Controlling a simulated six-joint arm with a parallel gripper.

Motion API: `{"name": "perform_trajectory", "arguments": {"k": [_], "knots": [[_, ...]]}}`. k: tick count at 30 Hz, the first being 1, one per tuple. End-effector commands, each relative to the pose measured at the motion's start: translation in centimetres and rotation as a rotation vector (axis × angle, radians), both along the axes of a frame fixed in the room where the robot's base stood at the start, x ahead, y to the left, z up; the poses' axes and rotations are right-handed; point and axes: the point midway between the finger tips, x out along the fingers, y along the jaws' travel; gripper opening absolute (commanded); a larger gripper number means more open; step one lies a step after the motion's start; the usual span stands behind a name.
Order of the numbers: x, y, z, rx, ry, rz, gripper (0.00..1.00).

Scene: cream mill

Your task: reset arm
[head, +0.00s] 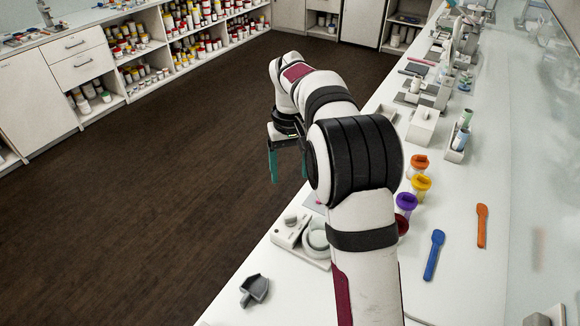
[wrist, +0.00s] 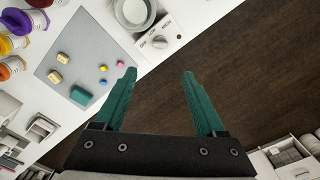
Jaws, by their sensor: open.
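My gripper (wrist: 160,78) is open and empty in the wrist view, with its two green fingers apart above the dark floor. In the head view my gripper (head: 288,165) hangs out past the front edge of the counter (head: 455,265), fingers pointing down. Nothing is between the fingers. My own arm hides part of the counter's middle in the head view.
A grey mat (wrist: 85,60) holds several small coloured pieces. A white device with a bowl (head: 316,238) and a grey scoop (head: 254,290) sit near the counter edge. Blue (head: 434,255) and orange (head: 482,226) spatulas lie at right. The floor (head: 150,200) is clear.

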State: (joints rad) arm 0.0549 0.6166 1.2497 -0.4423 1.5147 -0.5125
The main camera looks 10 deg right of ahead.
Motion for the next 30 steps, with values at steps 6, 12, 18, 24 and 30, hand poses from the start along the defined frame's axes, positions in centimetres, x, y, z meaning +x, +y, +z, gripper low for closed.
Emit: {"name": "perform_trajectory", "arguments": {"k": [6, 12, 18, 24, 30], "knots": [[0.0, 0.0, 1.0, 0.001, 0.001, -0.001, 0.72], [0.0, 0.0, 0.9, 0.001, 0.001, -0.001, 0.72], [-1.6, 0.4, 2.0, 0.009, 0.0, -0.023, 0.72], [-16.6, 3.4, 6.1, 0.079, 0.012, -0.235, 0.72], [-30.8, 5.6, 2.9, 0.137, 0.045, -0.439, 0.72]]}}
